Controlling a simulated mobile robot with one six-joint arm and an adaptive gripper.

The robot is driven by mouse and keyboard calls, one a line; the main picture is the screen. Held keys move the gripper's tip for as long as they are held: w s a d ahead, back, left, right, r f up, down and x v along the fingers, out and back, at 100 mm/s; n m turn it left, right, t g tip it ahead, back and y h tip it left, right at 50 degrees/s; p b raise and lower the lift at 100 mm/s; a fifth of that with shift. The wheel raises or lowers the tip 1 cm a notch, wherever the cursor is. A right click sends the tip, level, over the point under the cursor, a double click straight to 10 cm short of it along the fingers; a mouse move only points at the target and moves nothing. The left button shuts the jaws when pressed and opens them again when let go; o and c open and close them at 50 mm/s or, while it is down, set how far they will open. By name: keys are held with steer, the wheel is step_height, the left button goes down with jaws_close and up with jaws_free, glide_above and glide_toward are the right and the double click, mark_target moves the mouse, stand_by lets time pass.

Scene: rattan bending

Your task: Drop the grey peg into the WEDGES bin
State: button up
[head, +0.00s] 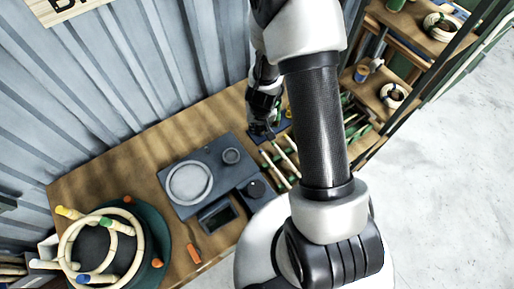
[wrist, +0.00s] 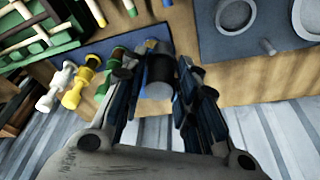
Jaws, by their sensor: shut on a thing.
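My gripper (wrist: 158,85) is shut on the grey peg (wrist: 160,70), a dark cylinder with a pale end between the fingers. In the head view my gripper (head: 262,134) hangs at the back of the bench, by a blue surface (head: 284,126); the peg cannot be made out there. In the wrist view, green (wrist: 111,72), yellow (wrist: 76,88) and white (wrist: 58,86) pegs stand in a row to the left of the fingers. No WEDGES label is readable in either view, so I cannot tell which container is that bin.
A dark grey device (head: 212,172) with a round plate stands on the wooden bench (head: 130,165). A round green jig (head: 150,222) with bent rattan is at front left. A green rack (wrist: 45,38) of sticks lies beside the blue surface. Shelves (head: 405,50) stand at the right.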

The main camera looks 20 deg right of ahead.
step_height(320, 180, down, 14)
steer(key=b, duration=1.1)
steer(key=shift+f, duration=0.1)
steer(key=shift+f+b, duration=0.15)
steer(key=shift+b, duration=0.25)
steer(key=o, duration=0.9)
